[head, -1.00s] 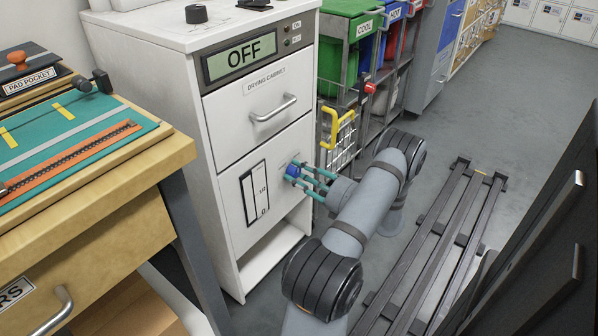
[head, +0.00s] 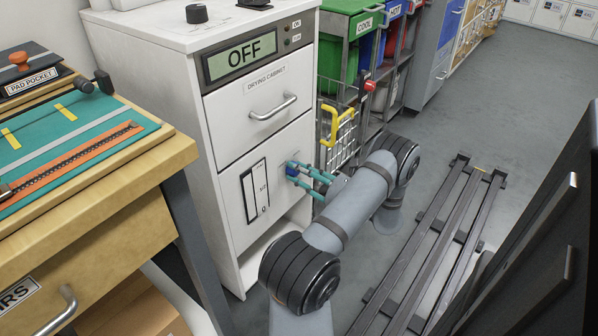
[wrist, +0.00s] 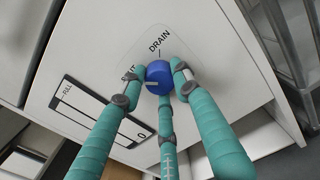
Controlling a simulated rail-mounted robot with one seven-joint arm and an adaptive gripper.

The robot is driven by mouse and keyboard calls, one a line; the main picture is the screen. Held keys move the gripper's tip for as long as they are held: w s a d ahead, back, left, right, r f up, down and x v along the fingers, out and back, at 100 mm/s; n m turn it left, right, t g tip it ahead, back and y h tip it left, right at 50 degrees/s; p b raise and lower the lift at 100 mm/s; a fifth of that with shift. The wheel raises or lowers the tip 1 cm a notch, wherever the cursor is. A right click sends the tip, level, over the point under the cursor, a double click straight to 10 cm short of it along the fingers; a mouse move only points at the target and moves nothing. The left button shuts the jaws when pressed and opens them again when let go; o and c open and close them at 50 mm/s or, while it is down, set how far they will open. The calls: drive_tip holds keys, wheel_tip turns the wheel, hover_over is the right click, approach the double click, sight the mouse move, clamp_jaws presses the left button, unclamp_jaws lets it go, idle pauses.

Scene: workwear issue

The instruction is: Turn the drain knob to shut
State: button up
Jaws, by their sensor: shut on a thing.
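The blue drain knob (wrist: 158,76) sits on the white front of the drying cabinet (head: 225,140). It also shows in the head view (head: 291,170), partly behind the fingers. My gripper (wrist: 156,82) has teal fingers with grey joints, and they are closed around the knob's sides. A pale mark on the knob lies on its lower left side in the wrist view. The DRAIN label (wrist: 160,40) with a short tick is above the knob there.
A level gauge (head: 256,190) marked FULL and 0 is left of the knob. The cabinet display (head: 243,57) reads OFF. A wire basket cart with a yellow handle (head: 338,122) stands close at the right.

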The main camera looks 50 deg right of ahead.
drive_tip(key=shift+n, duration=0.4)
drive_tip(key=o, duration=1.2)
drive_tip(key=shift+c, duration=0.2)
drive_tip(key=s, duration=1.2)
drive_tip(key=shift+a, duration=0.1)
drive_tip(key=w, duration=1.2)
